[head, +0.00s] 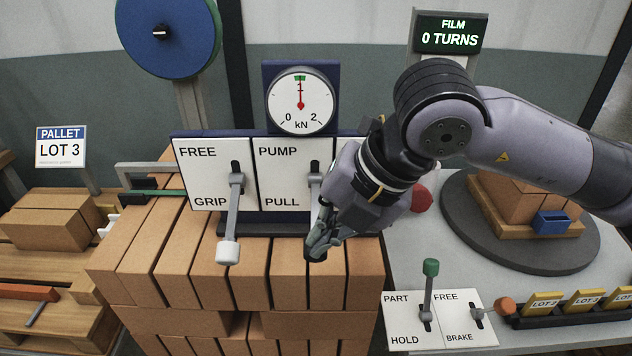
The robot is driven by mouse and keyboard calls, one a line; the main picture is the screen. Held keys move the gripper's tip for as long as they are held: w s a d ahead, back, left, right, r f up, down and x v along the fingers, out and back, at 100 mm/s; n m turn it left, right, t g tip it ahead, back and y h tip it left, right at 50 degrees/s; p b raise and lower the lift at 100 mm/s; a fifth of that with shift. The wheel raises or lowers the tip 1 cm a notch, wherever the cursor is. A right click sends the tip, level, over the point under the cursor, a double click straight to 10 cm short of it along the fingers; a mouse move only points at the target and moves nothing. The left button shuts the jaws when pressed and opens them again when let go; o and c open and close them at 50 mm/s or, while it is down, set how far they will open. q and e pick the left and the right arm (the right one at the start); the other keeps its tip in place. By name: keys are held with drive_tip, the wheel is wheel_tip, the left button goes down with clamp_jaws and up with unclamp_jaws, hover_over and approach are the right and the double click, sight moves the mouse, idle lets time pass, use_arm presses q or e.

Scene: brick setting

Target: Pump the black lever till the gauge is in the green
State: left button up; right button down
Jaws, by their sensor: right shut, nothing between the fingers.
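The pump lever (315,185) has a grey shaft and stands in the slot of the white plate marked PUMP and PULL. Its lower end is hidden by my right gripper, so I cannot see its knob clearly. My right gripper (318,246) is shut and points down at the lever's lower end; I cannot tell whether it touches it. The round gauge (303,112) above the plate reads from 0 to 2 kN. Its red needle points straight up, near 1, at the small green band (300,77). My left gripper is not in view.
A white-knobbed lever (228,252) hangs left, on the FREE/GRIP plate, above stacked bricks (190,245). A green-knobbed lever (430,268) and an orange-knobbed lever (504,306) stand lower right. A turntable (500,245) carries bricks. A sign (448,33) reads FILM 0 TURNS.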

drive_tip(key=shift+w+r+p, duration=0.25)
drive_tip(key=shift+r+p, duration=0.15)
drive_tip(key=shift+r, duration=0.4)
drive_tip(key=shift+w+r+p, duration=0.35)
drive_tip(key=shift+w+r, duration=0.15)
drive_tip(key=shift+r, duration=0.15)
drive_tip(key=w+r+p, duration=0.3)
drive_tip(key=r+p, duration=0.1)
drive_tip(key=r, duration=0.3)
drive_tip(key=shift+w, duration=0.3)
drive_tip(key=shift+a, duration=0.1)
drive_tip(key=shift+r, duration=0.1)
drive_tip(key=shift+w+r+p, duration=0.4)
drive_tip(key=shift+r+p, duration=0.1)
drive_tip(key=shift+r, duration=0.25)
drive_tip(key=shift+w+r+p, duration=0.35)
drive_tip(key=shift+r+p, duration=0.2)
drive_tip(key=shift+r, duration=0.15)
drive_tip(key=shift+w+r+p, duration=0.4)
drive_tip(key=shift+r+p, duration=0.1)
drive_tip(key=shift+r, duration=0.25)
